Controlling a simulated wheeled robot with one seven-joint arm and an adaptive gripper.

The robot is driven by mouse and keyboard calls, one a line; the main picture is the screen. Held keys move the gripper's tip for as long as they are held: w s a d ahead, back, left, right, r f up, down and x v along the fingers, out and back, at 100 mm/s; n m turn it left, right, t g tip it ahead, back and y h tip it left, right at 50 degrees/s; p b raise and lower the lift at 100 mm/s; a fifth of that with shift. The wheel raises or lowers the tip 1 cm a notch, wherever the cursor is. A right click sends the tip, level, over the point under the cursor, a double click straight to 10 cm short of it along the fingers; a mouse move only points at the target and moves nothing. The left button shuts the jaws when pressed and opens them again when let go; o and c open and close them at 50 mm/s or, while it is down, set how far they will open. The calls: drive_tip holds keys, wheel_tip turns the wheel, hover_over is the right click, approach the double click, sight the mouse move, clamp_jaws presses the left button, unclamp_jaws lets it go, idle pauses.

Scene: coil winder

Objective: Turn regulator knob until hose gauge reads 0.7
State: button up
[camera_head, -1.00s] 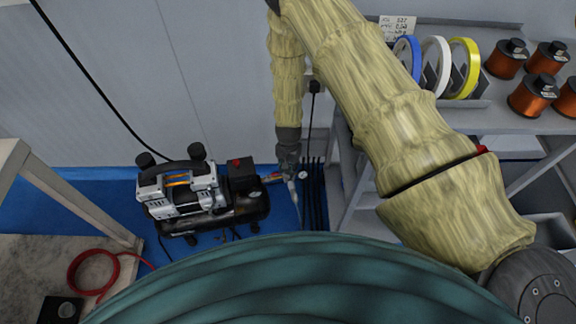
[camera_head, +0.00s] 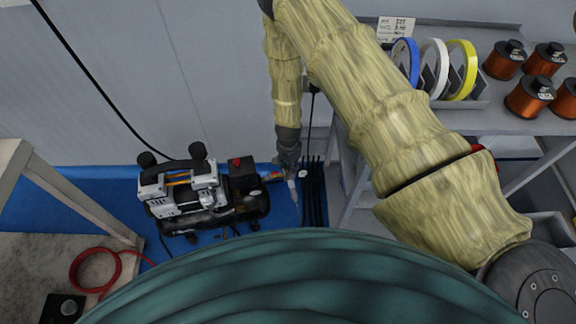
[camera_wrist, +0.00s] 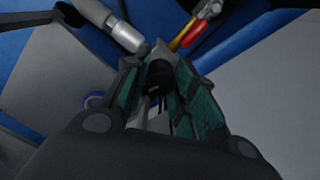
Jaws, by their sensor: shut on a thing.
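My gripper (camera_head: 289,167) is low beside the compressor (camera_head: 185,200), at the hose fittings on its right end. In the wrist view its teal-padded fingers (camera_wrist: 158,80) are shut on a black knob (camera_wrist: 159,74), apparently the regulator knob. A grey cylinder fitting (camera_wrist: 125,35) and a red-and-yellow fitting (camera_wrist: 190,36) lie just beyond the fingertips. A small pale round face, perhaps the hose gauge (camera_head: 302,174), shows right of my gripper in the head view. Its reading is too small to make out. My gripper covers most of the regulator in the head view.
A shelf unit (camera_head: 508,120) with tape rolls (camera_head: 433,68) and copper wire spools (camera_head: 527,97) stands at the right. Black cables (camera_head: 313,195) run down beside my gripper. A table (camera_head: 35,225) with a red hose (camera_head: 75,268) is at the left. Blue floor surrounds the compressor.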

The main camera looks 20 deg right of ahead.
drive_tip(key=shift+w, duration=0.2)
drive_tip(key=o, duration=1.1)
drive_tip(key=shift+s, duration=0.1)
drive_tip(key=shift+c, duration=0.2)
drive_tip(key=shift+r, duration=0.15)
wheel_tip(320, 180, up, 12)
